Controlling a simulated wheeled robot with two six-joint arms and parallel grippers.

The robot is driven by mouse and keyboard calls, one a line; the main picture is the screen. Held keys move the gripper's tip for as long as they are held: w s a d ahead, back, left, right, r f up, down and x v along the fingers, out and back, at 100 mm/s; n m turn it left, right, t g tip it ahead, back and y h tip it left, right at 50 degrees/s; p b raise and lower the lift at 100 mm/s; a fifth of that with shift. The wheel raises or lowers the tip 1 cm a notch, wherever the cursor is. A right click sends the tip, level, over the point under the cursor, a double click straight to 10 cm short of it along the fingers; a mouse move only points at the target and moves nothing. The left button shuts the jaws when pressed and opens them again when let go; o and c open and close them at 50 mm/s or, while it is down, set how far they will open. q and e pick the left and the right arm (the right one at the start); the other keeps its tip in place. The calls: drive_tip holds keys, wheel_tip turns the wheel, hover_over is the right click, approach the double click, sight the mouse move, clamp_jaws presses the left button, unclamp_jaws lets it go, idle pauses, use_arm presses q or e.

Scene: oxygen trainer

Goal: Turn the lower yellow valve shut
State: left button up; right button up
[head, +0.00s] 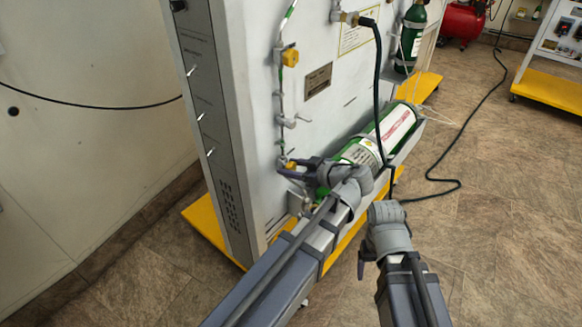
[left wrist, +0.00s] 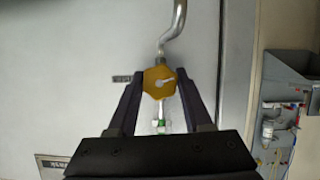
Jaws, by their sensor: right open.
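The lower yellow valve (head: 290,165) is on the pipe low on the grey panel, partly hidden by my left gripper (head: 301,170). My right gripper (head: 384,216) is open and empty, low in front of the green cylinder. An upper yellow valve (head: 290,57) sits higher on the same pipe, clear of both grippers.
A green cylinder (head: 392,125) lies in a tray beside the panel, close to my left wrist. A black hose (head: 377,80) hangs down close to my right gripper. The panel (head: 235,110) stands on a yellow base (head: 205,225). Tiled floor at the right is mostly free.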

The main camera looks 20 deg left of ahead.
use_arm(q)
clamp_jaws()
drive_tip(key=shift+w+m+g, duration=0.1)
drive_tip(key=shift+m+g, duration=0.3)
drive_tip(key=shift+m, duration=0.6)
drive_tip(key=shift+o, duration=2.4)
unclamp_jaws()
